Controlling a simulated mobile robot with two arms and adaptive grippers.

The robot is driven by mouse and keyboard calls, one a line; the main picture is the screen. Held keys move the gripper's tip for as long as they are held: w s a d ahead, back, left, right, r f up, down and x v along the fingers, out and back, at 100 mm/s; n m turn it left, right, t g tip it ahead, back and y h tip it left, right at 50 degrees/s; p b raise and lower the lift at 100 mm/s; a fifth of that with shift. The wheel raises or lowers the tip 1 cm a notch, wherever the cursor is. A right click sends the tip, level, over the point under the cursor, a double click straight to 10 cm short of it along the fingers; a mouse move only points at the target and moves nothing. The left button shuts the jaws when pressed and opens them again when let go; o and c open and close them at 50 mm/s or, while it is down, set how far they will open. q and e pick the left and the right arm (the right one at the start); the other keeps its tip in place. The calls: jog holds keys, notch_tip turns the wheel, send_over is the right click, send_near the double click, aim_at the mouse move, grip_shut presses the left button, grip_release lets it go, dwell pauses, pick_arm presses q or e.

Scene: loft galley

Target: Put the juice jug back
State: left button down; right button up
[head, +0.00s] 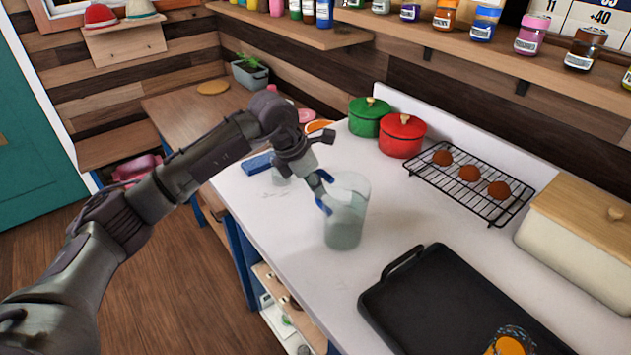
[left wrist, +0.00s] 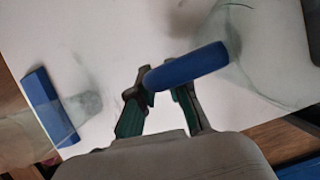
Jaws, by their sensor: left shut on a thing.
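The juice jug (head: 346,215) is a clear, pale vessel with a blue handle, upright at the counter's front side in the head view. My left gripper (head: 317,186) is at the jug's left side, shut on its blue handle. In the left wrist view the blue handle (left wrist: 188,66) passes between the green-padded fingers of the left gripper (left wrist: 162,93), and the jug's clear body (left wrist: 275,60) is at the upper right. I cannot tell whether the jug's base touches the counter. My right gripper is not in view.
Red (head: 402,137) and green (head: 368,118) pots, a cooling rack (head: 470,184) and a bread box (head: 580,235) line the back.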

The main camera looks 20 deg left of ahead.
pick_arm(q)
jog(key=shift+f, duration=0.2)
jog(key=c, duration=1.1)
grip_release()
jog(key=shift+c, duration=0.2)
jog(key=shift+r, duration=0.1)
jog(key=shift+r, duration=0.2)
jog(key=b+v, duration=0.2)
jog(key=v, duration=1)
jog(key=shift+f, duration=0.1)
